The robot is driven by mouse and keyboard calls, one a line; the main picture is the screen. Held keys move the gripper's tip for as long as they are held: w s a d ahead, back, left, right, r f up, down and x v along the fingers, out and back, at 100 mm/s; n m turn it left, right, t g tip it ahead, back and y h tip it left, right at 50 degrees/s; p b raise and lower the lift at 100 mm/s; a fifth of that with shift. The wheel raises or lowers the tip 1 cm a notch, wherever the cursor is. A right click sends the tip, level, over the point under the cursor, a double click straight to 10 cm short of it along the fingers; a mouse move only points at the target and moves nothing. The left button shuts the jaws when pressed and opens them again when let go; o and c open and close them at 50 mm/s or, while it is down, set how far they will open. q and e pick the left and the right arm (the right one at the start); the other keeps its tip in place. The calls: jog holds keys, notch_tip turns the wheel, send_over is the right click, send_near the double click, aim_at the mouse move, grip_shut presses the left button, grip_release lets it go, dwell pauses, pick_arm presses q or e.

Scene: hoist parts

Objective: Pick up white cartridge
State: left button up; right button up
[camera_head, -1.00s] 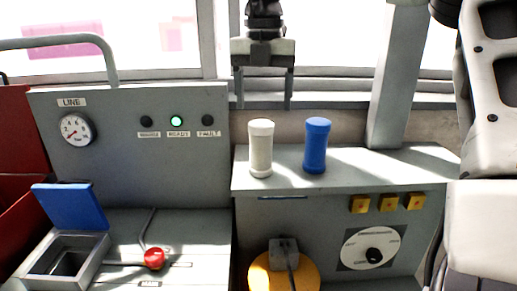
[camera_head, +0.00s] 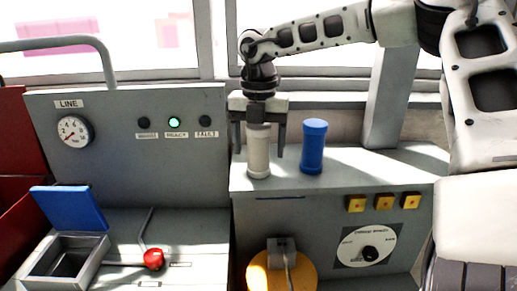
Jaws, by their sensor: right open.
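The white cartridge (camera_head: 259,156) stands upright on the grey shelf, left of the blue cartridge (camera_head: 313,147). My right gripper (camera_head: 258,149) points down from above, with one finger on each side of the white cartridge's upper part. It is open, and a narrow gap shows between the right finger and the cartridge. The gripper's body hides the cartridge's top. My left gripper is not in view.
The grey shelf (camera_head: 385,165) has free room right of the blue cartridge, up to a grey post (camera_head: 392,100). At left are a panel with a gauge (camera_head: 73,131), an open box with a blue lid (camera_head: 68,208) and a red knob (camera_head: 153,259).

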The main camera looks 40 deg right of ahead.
jog(key=c, duration=1.1)
jog(key=shift+c, duration=0.2)
